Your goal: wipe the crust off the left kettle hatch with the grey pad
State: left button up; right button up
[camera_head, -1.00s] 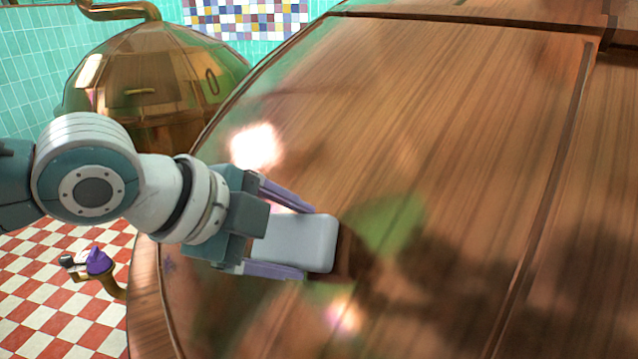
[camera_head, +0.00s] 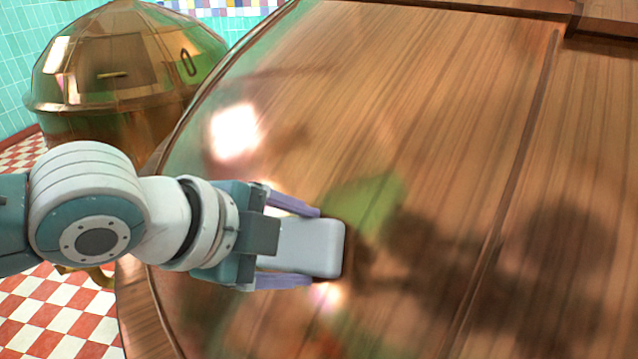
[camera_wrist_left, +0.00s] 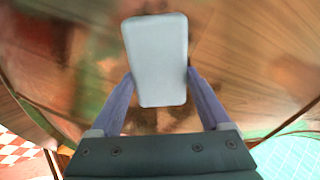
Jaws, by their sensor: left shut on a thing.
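My left gripper (camera_head: 314,247) is shut on the grey pad (camera_head: 318,246), with one purple finger along each side. The pad is a pale grey rounded block, and it also shows in the left wrist view (camera_wrist_left: 157,60). The pad is over the large near kettle's glossy, brown-streaked copper surface (camera_head: 430,130); I cannot tell whether it touches. No hatch edge or crust is clearly distinguishable from reflections and dark shadows. My right gripper is not in view.
A second domed copper kettle (camera_head: 125,60) stands behind at the left. A raised seam (camera_head: 510,170) crosses the near kettle at the right. The floor (camera_head: 55,315) is red and white checkered, and the wall (camera_head: 20,60) is turquoise tile.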

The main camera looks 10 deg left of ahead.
pick_arm(q)
jog(key=w+a, duration=0.2)
jog(key=a, duration=0.1)
jog(key=shift+b, duration=0.4)
jog(key=shift+w+a+f+b, duration=0.1)
jog(key=shift+w+a+b, duration=0.8)
jog(key=shift+a, duration=0.1)
jog(key=shift+w+a+r+b, duration=0.25)
jog(key=shift+a+b, duration=0.1)
jog(key=shift+a, duration=0.1)
jog(key=shift+s+r+p, duration=0.15)
jog(key=shift+r+p, duration=0.1)
jog(key=shift+p, duration=0.2)
jog(key=p+v, duration=0.5)
jog(key=shift+s+a+r, duration=0.1)
jog(key=shift+s+a, duration=0.05)
jog(key=shift+s, duration=0.05)
